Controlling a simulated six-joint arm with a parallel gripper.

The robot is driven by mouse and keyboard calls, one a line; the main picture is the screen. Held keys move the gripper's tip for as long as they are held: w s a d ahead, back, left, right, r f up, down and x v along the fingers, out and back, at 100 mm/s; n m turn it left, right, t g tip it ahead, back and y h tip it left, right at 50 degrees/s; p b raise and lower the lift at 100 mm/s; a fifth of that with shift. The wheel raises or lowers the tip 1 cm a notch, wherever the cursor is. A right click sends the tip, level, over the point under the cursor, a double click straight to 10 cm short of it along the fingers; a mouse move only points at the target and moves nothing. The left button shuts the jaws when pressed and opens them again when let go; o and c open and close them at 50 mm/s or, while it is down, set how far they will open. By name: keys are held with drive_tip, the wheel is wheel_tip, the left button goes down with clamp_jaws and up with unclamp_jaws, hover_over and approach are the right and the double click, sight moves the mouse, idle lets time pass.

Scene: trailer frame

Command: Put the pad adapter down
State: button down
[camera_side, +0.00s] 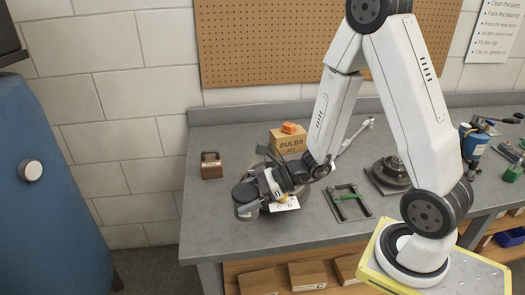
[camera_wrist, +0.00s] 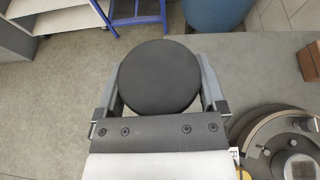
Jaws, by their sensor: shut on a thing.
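The pad adapter, a flat black round disc (camera_wrist: 160,77), sits between the two grey fingers of my gripper (camera_wrist: 160,70) in the wrist view. The fingers are shut on its left and right sides. In the side view my gripper (camera_side: 247,200) is low over the left part of the grey bench, and the disc is a small dark round shape at its end. The wrist view shows floor to the left of the disc and bench top to its right. I cannot tell whether the disc touches anything below.
A round metal device (camera_wrist: 285,140) lies close at lower right in the wrist view. On the bench are a brown block (camera_side: 211,166), a bulbs box (camera_side: 289,141), a white card (camera_side: 285,204), a green-handled frame (camera_side: 349,203) and a dark round machine (camera_side: 390,173). The bench's front-left area is clear.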

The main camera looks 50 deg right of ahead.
drive_tip(key=w+d+m+t+h, duration=0.1)
drive_tip(key=w+d, duration=0.5)
drive_tip(key=w, duration=0.4)
drive_tip(key=shift+w+r+m+h, duration=0.2)
drive_tip(key=shift+m+h, duration=0.1)
drive_tip(key=shift+m, duration=0.1)
drive_tip(key=shift+w, duration=0.1)
drive_tip(key=shift+w+d+f, duration=0.1)
drive_tip(key=shift+w+f, duration=1.45)
drive_tip(key=shift+w, duration=0.65)
drive_tip(key=shift+w+f, duration=1.5)
drive_tip(key=shift+w, duration=0.7)
drive_tip(key=shift+w+d+f, duration=0.1)
drive_tip(key=shift+w+f, duration=1.45)
drive_tip(key=shift+w, duration=0.65)
drive_tip(key=shift+f, duration=0.1)
drive_tip(key=shift+w+f, duration=0.3)
drive_tip(key=shift+f, duration=1.45)
